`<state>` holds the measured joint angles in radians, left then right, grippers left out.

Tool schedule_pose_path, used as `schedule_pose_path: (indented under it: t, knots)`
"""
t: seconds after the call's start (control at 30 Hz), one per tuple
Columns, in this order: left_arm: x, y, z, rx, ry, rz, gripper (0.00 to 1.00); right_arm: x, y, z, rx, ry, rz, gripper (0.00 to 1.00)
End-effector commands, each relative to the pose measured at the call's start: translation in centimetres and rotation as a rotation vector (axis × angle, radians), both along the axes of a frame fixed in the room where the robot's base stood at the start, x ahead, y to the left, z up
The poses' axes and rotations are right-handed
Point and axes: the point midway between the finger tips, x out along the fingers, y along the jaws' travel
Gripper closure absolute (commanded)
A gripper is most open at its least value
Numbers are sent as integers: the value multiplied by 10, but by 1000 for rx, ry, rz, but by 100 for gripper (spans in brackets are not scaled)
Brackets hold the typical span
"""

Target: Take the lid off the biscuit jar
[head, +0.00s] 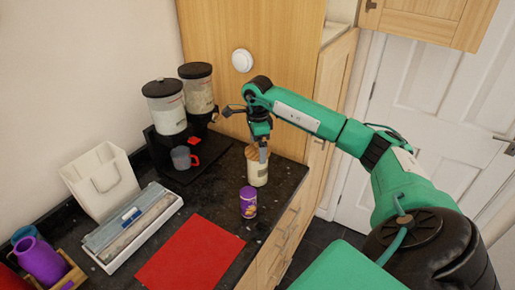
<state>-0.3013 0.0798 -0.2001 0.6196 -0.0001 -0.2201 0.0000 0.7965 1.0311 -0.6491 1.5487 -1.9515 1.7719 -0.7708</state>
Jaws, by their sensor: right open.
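The biscuit jar (258,174) is a pale cream jar standing upright on the dark counter near its right edge. Its brown, wood-coloured lid (252,153) sits on top. My right gripper (262,154) reaches down from above at the lid, with its jaws open. A finger overlaps the lid and upper jar in the picture, hiding part of them. I cannot tell whether it touches the lid. My left gripper is not in view.
A purple tin (248,203) stands just in front of the jar. A red mat (190,257) lies in front. A wooden panel (231,31) rises behind.

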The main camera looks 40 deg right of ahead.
Motion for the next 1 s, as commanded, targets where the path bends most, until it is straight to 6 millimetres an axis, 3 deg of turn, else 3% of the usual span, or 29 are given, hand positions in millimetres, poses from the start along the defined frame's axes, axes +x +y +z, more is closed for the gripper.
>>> schedule_pose_path:
  t: [0.2, 0.43, 0.77, 1.0]
  knots:
    - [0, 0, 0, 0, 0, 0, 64, 0, 0, 0, 0, -1, 0, 2]
    - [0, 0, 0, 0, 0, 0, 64, 0, 0, 0, 1, 0, 0, 46]
    - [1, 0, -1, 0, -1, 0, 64, 0, 0, 1, 0, -1, 0, 46]
    - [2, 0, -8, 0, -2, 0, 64, 1, 0, 20, 1, -4, 1, 46]
